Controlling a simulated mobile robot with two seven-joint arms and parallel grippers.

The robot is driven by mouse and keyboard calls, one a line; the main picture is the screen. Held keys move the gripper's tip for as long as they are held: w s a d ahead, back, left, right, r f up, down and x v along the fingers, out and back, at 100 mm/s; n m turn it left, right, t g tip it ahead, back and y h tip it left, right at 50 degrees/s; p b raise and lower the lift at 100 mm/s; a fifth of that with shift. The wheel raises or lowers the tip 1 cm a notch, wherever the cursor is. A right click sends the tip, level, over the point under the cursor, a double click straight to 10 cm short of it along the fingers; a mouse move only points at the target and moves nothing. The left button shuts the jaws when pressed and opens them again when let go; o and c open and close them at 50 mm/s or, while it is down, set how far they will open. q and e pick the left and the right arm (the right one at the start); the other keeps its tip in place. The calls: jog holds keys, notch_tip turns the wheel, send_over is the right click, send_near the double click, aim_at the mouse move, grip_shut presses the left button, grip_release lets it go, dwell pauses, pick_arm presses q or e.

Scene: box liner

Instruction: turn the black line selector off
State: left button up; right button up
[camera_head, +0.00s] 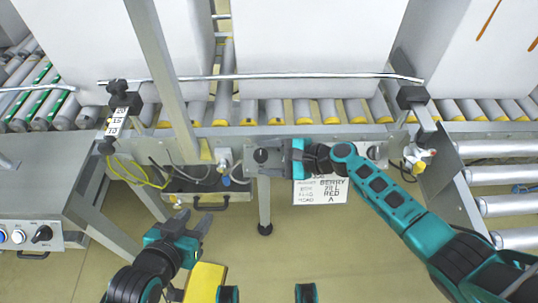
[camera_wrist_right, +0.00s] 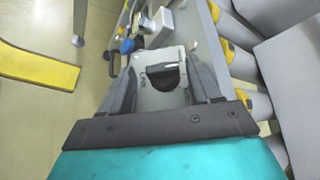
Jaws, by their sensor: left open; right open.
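The black line selector (camera_wrist_right: 166,77) is a rotary knob with a pale pointer mark on a light grey box (camera_wrist_right: 152,97). In the wrist view the mark lies roughly crosswise, beside partly legible lettering. In the head view the selector (camera_head: 262,156) is on a small box at the conveyor's front rail. My right gripper (camera_head: 283,156) is open, with its fingers on either side of the knob in the wrist view (camera_wrist_right: 165,85). Contact cannot be told. My left gripper (camera_head: 194,222) is open and empty, low at the left of centre, away from the selector.
A grey control panel (camera_head: 22,236) with another black knob (camera_head: 42,233) is at the lower left. Roller conveyors (camera_head: 330,112) carrying large white boxes (camera_head: 305,40) run behind. A printed sign (camera_head: 320,191) hangs right of the selector. A yellow object (camera_head: 205,283) lies near my left gripper.

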jog(key=shift+w+r, duration=0.2)
